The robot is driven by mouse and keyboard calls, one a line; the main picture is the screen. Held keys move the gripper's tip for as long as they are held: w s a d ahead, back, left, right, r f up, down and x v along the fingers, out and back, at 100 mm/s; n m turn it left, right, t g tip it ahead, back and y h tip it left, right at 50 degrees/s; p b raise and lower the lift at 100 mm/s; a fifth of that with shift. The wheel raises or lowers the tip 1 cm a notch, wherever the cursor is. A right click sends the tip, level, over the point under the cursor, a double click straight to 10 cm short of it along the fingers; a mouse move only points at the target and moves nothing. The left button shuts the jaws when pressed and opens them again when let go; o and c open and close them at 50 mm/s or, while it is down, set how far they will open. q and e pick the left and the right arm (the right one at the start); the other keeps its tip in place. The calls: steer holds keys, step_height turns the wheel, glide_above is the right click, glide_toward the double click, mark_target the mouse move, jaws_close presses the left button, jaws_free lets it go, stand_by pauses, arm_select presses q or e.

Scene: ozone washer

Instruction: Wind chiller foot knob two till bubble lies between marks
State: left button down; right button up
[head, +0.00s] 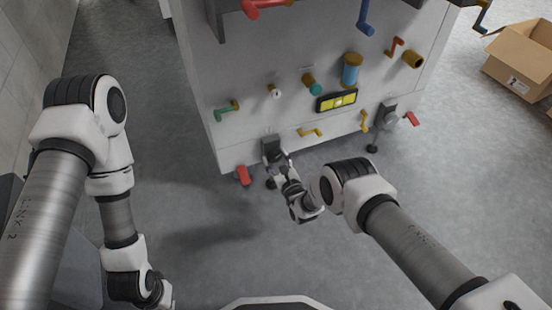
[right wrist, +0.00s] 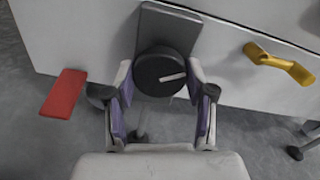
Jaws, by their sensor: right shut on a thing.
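The chiller is the large white cabinet (head: 235,75) with many handles. A black round foot knob (right wrist: 160,72) with a white pointer line sits on a grey bracket (right wrist: 170,30) at its lower edge. My right gripper (right wrist: 163,85) has one finger on each side of this knob and is shut on it. In the head view, my right gripper (head: 280,168) reaches the bracket at the cabinet's lower left. A yellow-green level (head: 337,101) in a black frame is on the front; its bubble is too small to place against the marks. My left gripper is out of view.
A red pedal (head: 243,175) is left of the held knob, and a yellow handle (head: 310,132) is to its right. A second grey bracket (head: 389,112) with a knob is further right. A cardboard box (head: 520,62) stands at upper right. The grey floor in front is open.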

stand_by(0.4)
steer(key=o, duration=1.2)
steer(key=shift+c, duration=0.2)
steer(key=shift+s, duration=0.1)
steer(key=v, duration=1.1)
steer(key=shift+s+d, duration=0.15)
steer(key=shift+s, duration=0.25)
